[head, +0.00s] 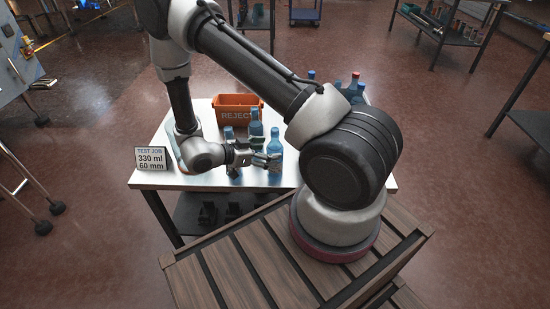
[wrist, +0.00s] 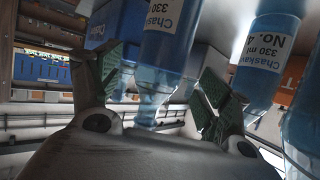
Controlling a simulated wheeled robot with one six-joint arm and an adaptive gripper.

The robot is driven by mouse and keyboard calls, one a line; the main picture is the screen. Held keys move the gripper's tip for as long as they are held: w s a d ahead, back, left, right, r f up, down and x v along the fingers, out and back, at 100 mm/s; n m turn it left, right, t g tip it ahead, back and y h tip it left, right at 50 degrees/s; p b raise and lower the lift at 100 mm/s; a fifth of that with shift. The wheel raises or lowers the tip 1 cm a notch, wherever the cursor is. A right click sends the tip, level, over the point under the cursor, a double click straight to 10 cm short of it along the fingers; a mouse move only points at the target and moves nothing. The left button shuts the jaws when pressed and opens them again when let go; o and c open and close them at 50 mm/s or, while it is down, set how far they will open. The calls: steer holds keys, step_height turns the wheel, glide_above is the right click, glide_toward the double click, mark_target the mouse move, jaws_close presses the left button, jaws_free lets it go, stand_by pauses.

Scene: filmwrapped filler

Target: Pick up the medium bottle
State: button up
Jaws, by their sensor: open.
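Several blue bottles stand on the white table (head: 148,184). One bottle (head: 274,148) is at the right, close to the tips of my gripper (head: 262,158). Another bottle (head: 256,124) stands behind, and a third bottle (head: 229,135) is partly hidden by my wrist. In the wrist view, the picture is inverted. My gripper (wrist: 165,98) is open, with a bottle (wrist: 168,45) labelled 330 ml showing between its fingers; I cannot tell whether they touch it. A second 330 ml bottle (wrist: 265,45), marked No. 4, is to its right. I cannot tell which bottle is medium.
An orange REJECT bin (head: 237,108) stands at the table's back. A sign (head: 151,158) reading "TEST JOB 330 ml 60 mm" is at the left. Slatted wood lies under my arm's base.

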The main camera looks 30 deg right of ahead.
mark_target(268, 151)
steer(key=x, duration=0.3)
steer(key=shift+d+f, duration=0.2)
steer(key=shift+d, duration=0.15)
steer(key=shift+c, duration=0.2)
steer(key=c, duration=1.3)
steer(key=shift+r, duration=0.1)
step_height(268, 151, up, 10)
steer(key=shift+f, duration=0.15)
steer(key=shift+a, duration=0.1)
